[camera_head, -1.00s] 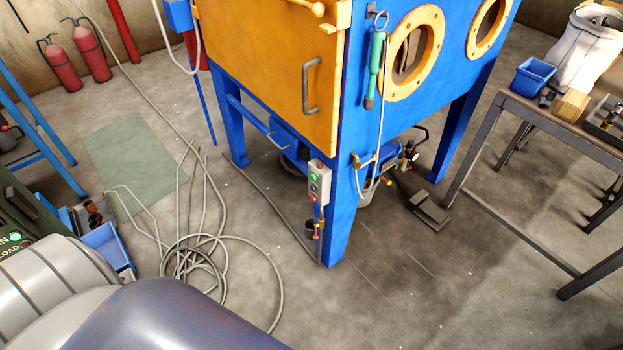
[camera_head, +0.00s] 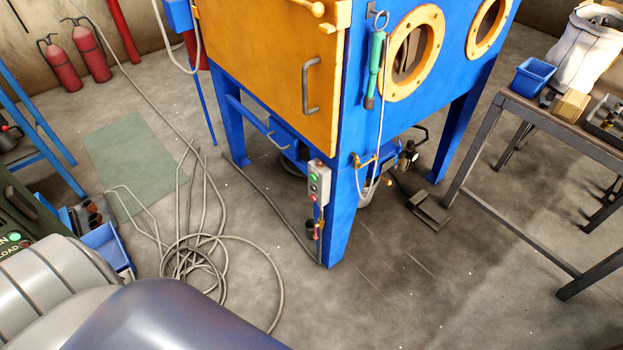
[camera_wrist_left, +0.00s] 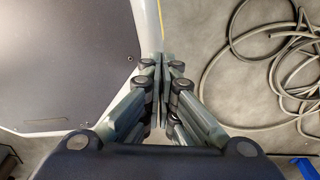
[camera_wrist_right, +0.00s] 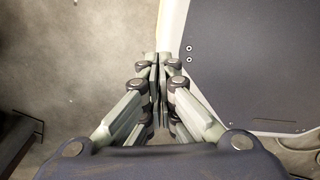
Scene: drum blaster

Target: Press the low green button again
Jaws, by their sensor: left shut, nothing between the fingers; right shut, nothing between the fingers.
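A small grey control box (camera_head: 319,184) is fixed low on the front corner leg of the blue and orange blast cabinet (camera_head: 268,65). It carries a green button (camera_head: 314,178) with a red button (camera_head: 313,197) below it. My left gripper (camera_wrist_left: 162,58) is shut and empty, over the floor beside my base in the left wrist view. My right gripper (camera_wrist_right: 158,58) is shut and empty on the other side of my base in the right wrist view. Neither gripper shows in the head view, and the button shows in neither wrist view. Both grippers are apart from the box.
A grey hose (camera_head: 190,258) lies coiled on the floor before the cabinet. A dark foot pedal (camera_head: 430,210) is on the floor to its right. A workbench (camera_head: 560,122) stands at right. A dark green panel (camera_head: 25,218) with a lit green spot is at left.

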